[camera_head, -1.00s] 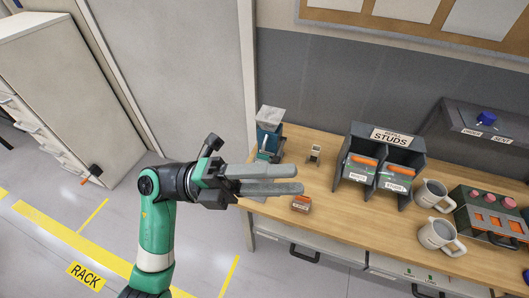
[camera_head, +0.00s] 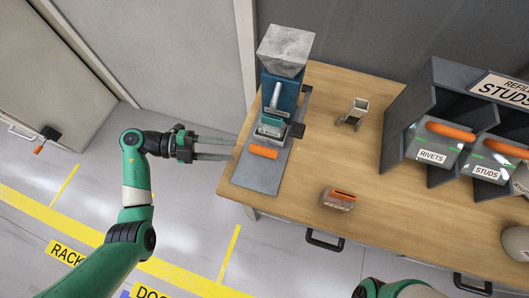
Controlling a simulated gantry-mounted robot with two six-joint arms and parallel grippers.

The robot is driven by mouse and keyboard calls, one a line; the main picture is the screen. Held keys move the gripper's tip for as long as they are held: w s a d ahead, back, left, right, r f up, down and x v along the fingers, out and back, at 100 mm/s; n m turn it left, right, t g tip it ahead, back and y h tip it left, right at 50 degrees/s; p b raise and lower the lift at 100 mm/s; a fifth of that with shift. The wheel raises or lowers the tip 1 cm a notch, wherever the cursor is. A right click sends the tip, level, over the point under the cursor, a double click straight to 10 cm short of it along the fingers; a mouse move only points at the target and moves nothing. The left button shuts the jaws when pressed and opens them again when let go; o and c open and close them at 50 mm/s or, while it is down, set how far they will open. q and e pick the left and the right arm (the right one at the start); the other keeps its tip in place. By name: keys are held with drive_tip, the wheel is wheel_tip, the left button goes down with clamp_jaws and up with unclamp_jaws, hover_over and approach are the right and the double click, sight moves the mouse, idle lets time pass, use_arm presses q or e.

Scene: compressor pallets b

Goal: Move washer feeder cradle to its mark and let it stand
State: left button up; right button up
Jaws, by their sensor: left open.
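A blue feeder with a grey hopper (camera_head: 285,50) stands upright on a flat grey plate (camera_head: 258,176) at the bench's left end. I take this to be the washer feeder cradle, but no readable label confirms it. A lever and a small tray are on its front, and an orange strip (camera_head: 263,152) lies in front of them. No separate mark can be made out. My left gripper (camera_head: 235,150) is open and empty, its fingers pointing right, just left of the plate and apparently apart from it. My right gripper is out of view; only part of that arm shows at the bottom.
A small upright bracket (camera_head: 352,113) and a small orange-and-grey box (camera_head: 338,199) stand on the wooden bench (camera_head: 300,215). Rivets and studs bins (camera_head: 436,152) stand at the right. The wall is close behind the feeder.

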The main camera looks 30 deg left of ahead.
sight(265, 151)
use_arm(q)
drive_tip(key=b+x, duration=0.1)
drive_tip(key=x, duration=0.6)
drive_tip(key=w+b+x, duration=0.1)
drive_tip(key=x, duration=0.3)
drive_tip(key=shift+a+f+b, duration=0.2)
drive_tip(key=shift+b, duration=0.15)
clamp_jaws()
idle(1.0)
